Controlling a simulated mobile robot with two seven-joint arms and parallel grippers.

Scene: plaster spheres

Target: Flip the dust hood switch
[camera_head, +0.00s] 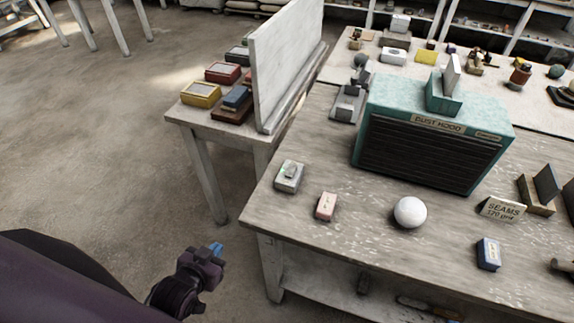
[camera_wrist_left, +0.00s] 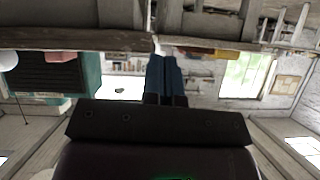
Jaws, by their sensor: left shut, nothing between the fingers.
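The teal dust hood (camera_head: 430,135) stands on the worktable, with a dark slatted front and a "DUST HOOD" label. On its top sits a teal block (camera_head: 444,98) with a pale upright, slightly tilted plate (camera_head: 452,75), which looks like a switch lever. My left gripper (camera_head: 216,249) is off the table's left front corner, low and well away from the hood. Its blue fingers are shut and empty. In the left wrist view the fingers (camera_wrist_left: 166,78) point ahead, and the hood (camera_wrist_left: 50,77) appears upside down at the left. My right gripper is not in view.
On the worktable (camera_head: 350,240) are a white sphere (camera_head: 410,212), a pink block (camera_head: 326,206), a grey-green box (camera_head: 289,176), a blue block (camera_head: 489,254) and a "SEAMS" sign (camera_head: 503,209). A side table with a pale upright board (camera_head: 285,65) stands left. Floor at left is clear.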

